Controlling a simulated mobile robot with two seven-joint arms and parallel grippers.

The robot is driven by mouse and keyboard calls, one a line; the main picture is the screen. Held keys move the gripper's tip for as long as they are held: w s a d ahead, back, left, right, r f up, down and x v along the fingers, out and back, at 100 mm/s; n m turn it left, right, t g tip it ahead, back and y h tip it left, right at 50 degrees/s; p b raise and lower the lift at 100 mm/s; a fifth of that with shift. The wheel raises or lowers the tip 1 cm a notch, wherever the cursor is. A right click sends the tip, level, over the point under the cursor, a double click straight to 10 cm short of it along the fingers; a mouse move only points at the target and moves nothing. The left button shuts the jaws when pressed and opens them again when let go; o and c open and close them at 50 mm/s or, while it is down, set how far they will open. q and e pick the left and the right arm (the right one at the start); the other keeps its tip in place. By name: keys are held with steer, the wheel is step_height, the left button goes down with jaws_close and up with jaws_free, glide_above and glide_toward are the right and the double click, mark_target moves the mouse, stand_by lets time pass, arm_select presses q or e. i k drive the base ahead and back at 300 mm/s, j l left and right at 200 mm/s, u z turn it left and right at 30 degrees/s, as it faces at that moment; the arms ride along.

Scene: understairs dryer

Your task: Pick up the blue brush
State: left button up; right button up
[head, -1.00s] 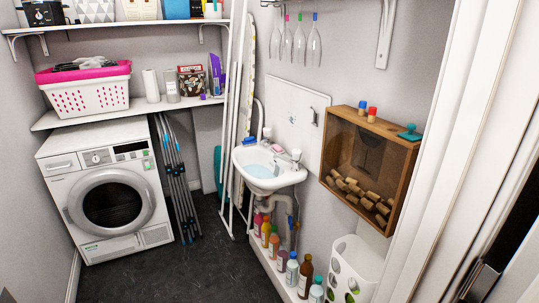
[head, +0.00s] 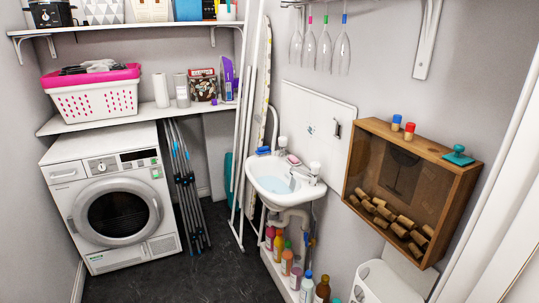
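A small blue item (head: 263,150), which may be the blue brush, lies on the back left edge of the white sink (head: 268,183). It is too small to make out bristles. A teal knobbed item (head: 458,155) rests on top of the wooden cork box (head: 372,140) at the right; I cannot tell whether it is a brush. Neither of my grippers shows in the head view.
A pink soap (head: 292,160) and white taps sit on the sink. Several bottles (head: 306,289) stand below it. The washing machine (head: 117,208) is at the left, beside folded racks (head: 186,185) and leaning white poles. The dark floor (head: 190,270) in front is clear.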

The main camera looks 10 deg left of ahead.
mark_target(263, 150)
steer(key=i+j+z, duration=0.15)
steer(key=z, duration=0.3)
steer(key=i+j+z, duration=0.1)
steer(key=j+z, duration=0.3)
steer(key=i+j+z, duration=0.15)
steer(key=j, duration=0.25)
steer(key=j+z, duration=0.15)
steer(key=j, duration=0.25)
steer(key=i+j, duration=0.1)
steer(key=j, duration=0.55)
steer(key=i+j+z, duration=0.15)
steer(key=j, duration=0.5)
steer(key=i+j, duration=0.1)
steer(key=j, duration=0.55)
steer(key=j+z, duration=0.1)
steer(key=j, duration=0.55)
steer(key=i, duration=0.05)
